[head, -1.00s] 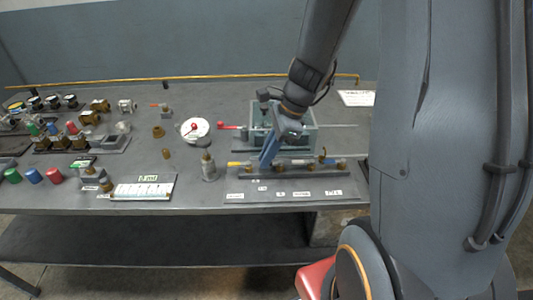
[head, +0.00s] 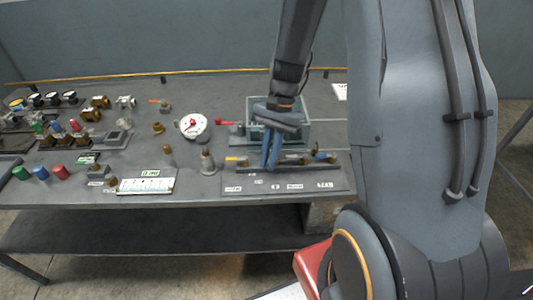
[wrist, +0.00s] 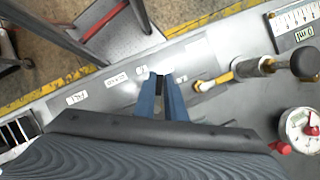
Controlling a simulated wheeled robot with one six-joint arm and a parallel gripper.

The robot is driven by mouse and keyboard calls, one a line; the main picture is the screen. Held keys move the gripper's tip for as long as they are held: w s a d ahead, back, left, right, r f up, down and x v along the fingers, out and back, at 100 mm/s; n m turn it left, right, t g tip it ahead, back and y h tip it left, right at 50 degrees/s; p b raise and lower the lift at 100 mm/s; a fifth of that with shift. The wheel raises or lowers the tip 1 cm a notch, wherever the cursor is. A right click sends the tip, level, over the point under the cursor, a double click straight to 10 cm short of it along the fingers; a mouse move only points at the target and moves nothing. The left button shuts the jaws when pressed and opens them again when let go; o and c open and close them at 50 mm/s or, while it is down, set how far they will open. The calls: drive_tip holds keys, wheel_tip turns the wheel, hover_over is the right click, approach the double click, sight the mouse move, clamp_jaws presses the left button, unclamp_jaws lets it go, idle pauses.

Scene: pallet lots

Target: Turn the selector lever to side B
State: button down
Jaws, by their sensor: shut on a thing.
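A grey board with white labels (head: 232,182) lies at the bench's front edge. It carries a row of brass fittings with a yellow handle (head: 236,159) at the left and a blue handle (head: 326,154) at the right. My gripper (head: 270,166) points down at the middle of this row, its blue fingers close together. In the wrist view the fingertips (wrist: 164,78) are near the row of labels, left of the yellow handle (wrist: 224,78). My gripper is shut on the selector lever, which the fingers almost wholly hide. I cannot read which side it points to.
A grey-green bin (head: 302,130) stands just behind my gripper, with a red-handled lever (head: 224,122) beside it. A round white gauge (head: 192,126) and a brass-topped post (head: 207,160) stand to the left. A white chart panel (head: 146,182) lies near the front edge.

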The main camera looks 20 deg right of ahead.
drive_tip(key=n, duration=0.2)
drive_tip(key=n+g+h+p, duration=0.1)
drive_tip(key=shift+s+d+r, duration=0.1)
drive_tip(key=shift+s+d, duration=0.25)
drive_tip(key=shift+d, duration=0.05)
drive_tip(key=shift+s+d+n+h+p, duration=0.1)
drive_tip(key=shift+d+n+h+p, duration=0.15)
drive_tip(key=shift+n, duration=0.55)
drive_tip(key=shift+s+d+n+h+p, duration=0.1)
drive_tip(key=shift+d+n+h, duration=0.15)
drive_tip(key=shift+n, duration=0.55)
drive_tip(key=c, duration=1.8)
unclamp_jaws()
drive_tip(key=b+v, duration=0.2)
drive_tip(key=v, duration=0.5)
drive_tip(key=shift+w+r, duration=0.2)
drive_tip(key=shift+r, duration=0.1)
